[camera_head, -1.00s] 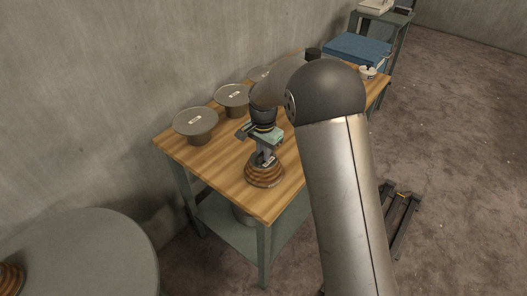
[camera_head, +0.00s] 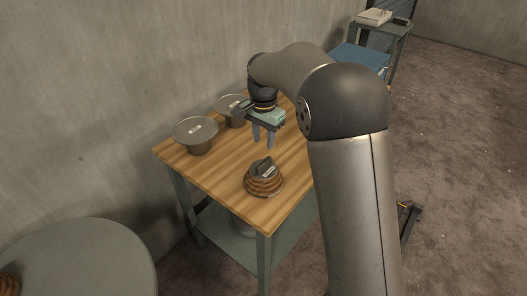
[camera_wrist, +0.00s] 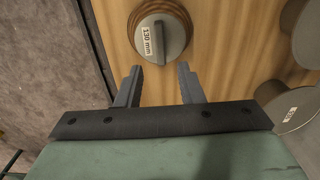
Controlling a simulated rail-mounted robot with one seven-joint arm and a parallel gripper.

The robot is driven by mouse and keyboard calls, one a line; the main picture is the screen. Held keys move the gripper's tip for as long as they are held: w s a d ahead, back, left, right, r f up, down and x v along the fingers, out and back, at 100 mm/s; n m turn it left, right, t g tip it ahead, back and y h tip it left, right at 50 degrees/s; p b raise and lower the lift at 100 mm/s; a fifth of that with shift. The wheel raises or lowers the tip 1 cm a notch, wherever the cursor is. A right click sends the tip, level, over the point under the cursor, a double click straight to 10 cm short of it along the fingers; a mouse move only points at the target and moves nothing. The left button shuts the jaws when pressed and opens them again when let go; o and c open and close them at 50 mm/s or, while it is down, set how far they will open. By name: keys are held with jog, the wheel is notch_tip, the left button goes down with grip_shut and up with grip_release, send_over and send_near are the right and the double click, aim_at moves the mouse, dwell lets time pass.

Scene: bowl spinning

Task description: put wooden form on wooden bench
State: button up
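The wooden form (camera_head: 264,182) is a stepped, ringed brown wooden piece with a grey top and handle. It stands upright on the wooden bench (camera_head: 225,180), near the front edge. In the wrist view the form (camera_wrist: 162,32) shows from above, with a "130 mm" label on its grey top. My gripper (camera_head: 263,146) is above and behind the form, apart from it, over the bench. In the wrist view its two fingers (camera_wrist: 157,86) are spread with nothing between them.
Grey disc-topped pieces (camera_head: 196,131) stand along the wall side of the bench. A round grey-green table (camera_head: 80,262) is at lower left, with part of another ringed wooden piece (camera_head: 8,283) at its edge. A blue item (camera_head: 360,60) is at the far end.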

jog(key=s+d+r+n, duration=0.2)
jog(key=s+d, duration=0.3)
jog(key=s, duration=0.3)
jog(key=s+d+r+n, duration=0.2)
jog(key=s+d+r, duration=0.1)
jog(key=s+d, duration=0.4)
jog(key=s+d+f+n, duration=0.1)
jog(key=s+f, duration=0.1)
jog(key=s, duration=0.6)
jog(key=s+d+f+n, duration=0.2)
jog(key=s+f, duration=0.1)
jog(key=s, duration=0.6)
jog(key=shift+s+d+f+n, duration=0.15)
jog(key=shift+d+f+n, duration=0.1)
jog(key=shift+f+n, duration=0.05)
